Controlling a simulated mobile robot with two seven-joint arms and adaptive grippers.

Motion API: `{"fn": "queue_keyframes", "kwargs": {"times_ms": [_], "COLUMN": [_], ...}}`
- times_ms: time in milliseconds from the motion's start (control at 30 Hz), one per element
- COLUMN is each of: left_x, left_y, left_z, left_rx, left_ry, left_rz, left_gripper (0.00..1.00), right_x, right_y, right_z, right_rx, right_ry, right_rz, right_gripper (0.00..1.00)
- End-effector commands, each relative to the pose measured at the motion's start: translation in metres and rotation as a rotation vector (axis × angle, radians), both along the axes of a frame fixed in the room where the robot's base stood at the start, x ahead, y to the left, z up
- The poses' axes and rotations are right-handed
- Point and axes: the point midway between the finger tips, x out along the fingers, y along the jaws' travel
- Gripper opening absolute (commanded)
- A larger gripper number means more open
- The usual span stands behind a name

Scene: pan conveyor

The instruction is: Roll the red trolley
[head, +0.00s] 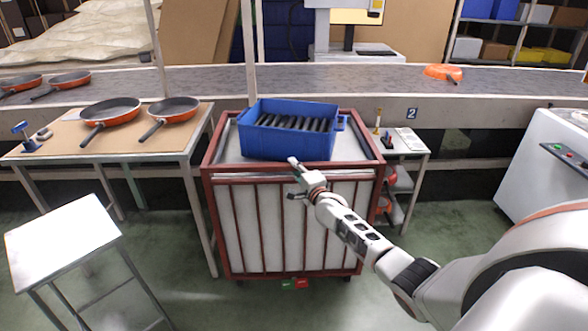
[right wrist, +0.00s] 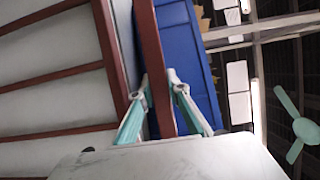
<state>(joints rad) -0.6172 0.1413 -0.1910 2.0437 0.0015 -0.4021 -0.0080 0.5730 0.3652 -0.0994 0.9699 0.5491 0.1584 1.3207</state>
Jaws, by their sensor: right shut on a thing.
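The red trolley (head: 238,225) stands in the middle of the head view, a red-framed cage with pale panels. Its frame also shows in the right wrist view (right wrist: 112,60). A blue crate (head: 262,143) with several dark handles in it sits on its top. My right gripper (head: 294,178) is at the trolley's near top edge. In the right wrist view its two fingers (right wrist: 160,92) are on either side of a red bar, shut on it. My left gripper is not in view.
A table with two orange pans (head: 110,110) stands left of the trolley, and a white-topped stand (head: 62,238) is at front left. A small side table (head: 408,140) is close on the right. The conveyor (head: 360,78) runs behind. Green floor in front is clear.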

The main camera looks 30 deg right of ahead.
Motion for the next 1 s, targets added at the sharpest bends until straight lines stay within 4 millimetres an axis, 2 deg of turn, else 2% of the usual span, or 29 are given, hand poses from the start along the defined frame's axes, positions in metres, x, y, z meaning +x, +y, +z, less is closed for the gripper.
{"fn": "queue_keyframes", "kwargs": {"times_ms": [267,300,367,767,1000], "left_x": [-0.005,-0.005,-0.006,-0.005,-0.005], "left_y": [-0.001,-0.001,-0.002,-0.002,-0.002], "left_z": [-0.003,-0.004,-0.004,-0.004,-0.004], "left_rx": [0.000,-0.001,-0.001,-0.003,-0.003], "left_ry": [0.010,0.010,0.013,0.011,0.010], "left_rz": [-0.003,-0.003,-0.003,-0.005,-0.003], "left_gripper": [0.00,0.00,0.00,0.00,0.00], "right_x": [0.002,0.002,0.002,-0.001,-0.022], "right_y": [-0.003,-0.003,-0.003,-0.001,0.003], "right_z": [0.006,0.006,0.006,0.002,0.001], "right_rx": [-0.003,-0.003,-0.003,-0.001,0.001], "right_ry": [-0.007,-0.007,-0.007,-0.002,-0.002], "right_rz": [-0.003,-0.003,-0.003,-0.001,-0.001], "right_gripper": [0.00,0.18,0.33,0.33,0.33]}}
